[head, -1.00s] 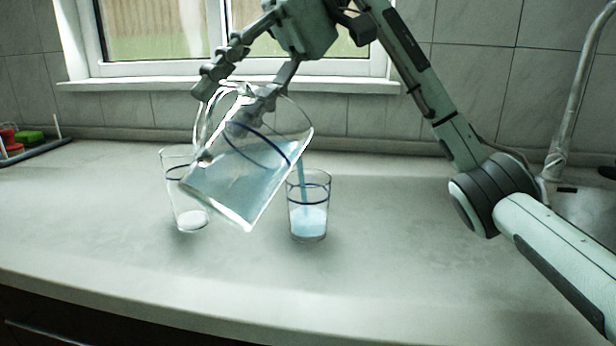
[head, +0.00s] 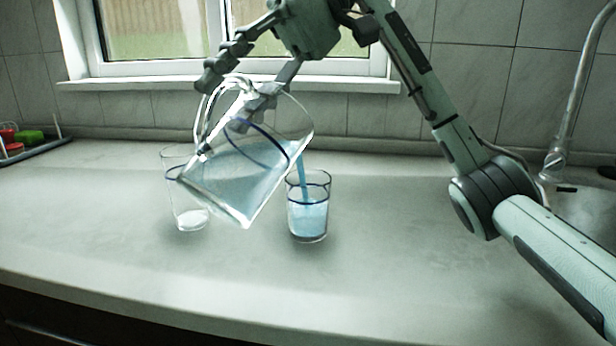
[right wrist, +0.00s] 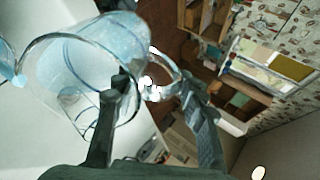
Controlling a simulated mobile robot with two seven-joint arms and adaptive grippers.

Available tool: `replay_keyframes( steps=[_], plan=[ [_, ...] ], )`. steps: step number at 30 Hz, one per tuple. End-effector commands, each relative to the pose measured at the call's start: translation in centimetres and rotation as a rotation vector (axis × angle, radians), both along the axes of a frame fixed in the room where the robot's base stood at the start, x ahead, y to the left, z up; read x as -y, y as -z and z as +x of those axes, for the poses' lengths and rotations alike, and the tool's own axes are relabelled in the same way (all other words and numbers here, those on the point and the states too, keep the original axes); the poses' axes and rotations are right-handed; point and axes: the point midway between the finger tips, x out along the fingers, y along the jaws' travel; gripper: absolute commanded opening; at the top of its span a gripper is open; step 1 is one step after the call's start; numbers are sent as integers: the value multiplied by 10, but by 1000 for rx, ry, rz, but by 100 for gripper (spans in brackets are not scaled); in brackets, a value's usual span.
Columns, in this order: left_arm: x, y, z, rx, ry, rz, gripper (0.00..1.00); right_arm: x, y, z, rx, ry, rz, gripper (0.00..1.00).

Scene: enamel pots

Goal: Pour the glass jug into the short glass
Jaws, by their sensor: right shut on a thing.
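The clear glass jug (head: 240,175) with a dark blue band hangs tilted steeply, mouth to the right, above the counter. Blue liquid fills its lower part. My right gripper (head: 228,100) is shut on the jug's handle; in the right wrist view its fingers (right wrist: 155,90) straddle the handle beside the jug (right wrist: 85,65). A blue stream falls from the jug's lip into the short glass (head: 308,215), which stands upright with a dark blue band and blue liquid over half way up. My left gripper is out of view.
A taller clear glass (head: 188,205) stands left of the short glass, partly behind the jug. A rack with red and green items (head: 25,145) is at the far left. A tap (head: 575,95) and sink are at the right. The front counter is clear.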

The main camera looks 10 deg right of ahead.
Motion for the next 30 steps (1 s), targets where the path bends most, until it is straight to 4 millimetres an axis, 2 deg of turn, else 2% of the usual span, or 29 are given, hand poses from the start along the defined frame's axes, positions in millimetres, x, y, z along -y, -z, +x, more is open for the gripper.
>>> replay_keyframes(
  steps=[30],
  plan=[
    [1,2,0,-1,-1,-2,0,3,-6,2,-29,0,40,0]
  ],
)
